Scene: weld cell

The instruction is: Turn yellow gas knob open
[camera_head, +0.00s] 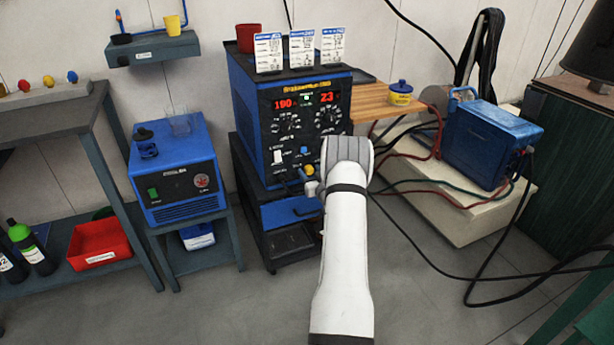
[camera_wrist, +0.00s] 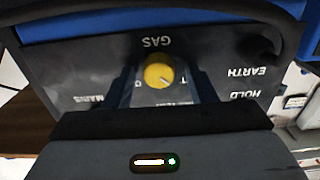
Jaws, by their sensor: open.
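The yellow gas knob (camera_wrist: 157,71) is round and sits on the black front panel below the upside-down word GAS in the wrist view. My gripper (camera_wrist: 161,80) is open, with one dark finger on each side of the knob. A gap shows between the knob and each finger. In the head view the knob (camera_head: 309,170) shows low on the welder (camera_head: 262,150), just beside my white wrist, which hides part of the panel.
A blue knob (camera_head: 304,150) sits just above the yellow one. A black cable (camera_wrist: 180,12) crosses the top of the wrist view. Three cards (camera_head: 301,49) and a red cup (camera_head: 248,38) stand on the welder. A blue box (camera_head: 178,170) stands to the left, cables lie to the right.

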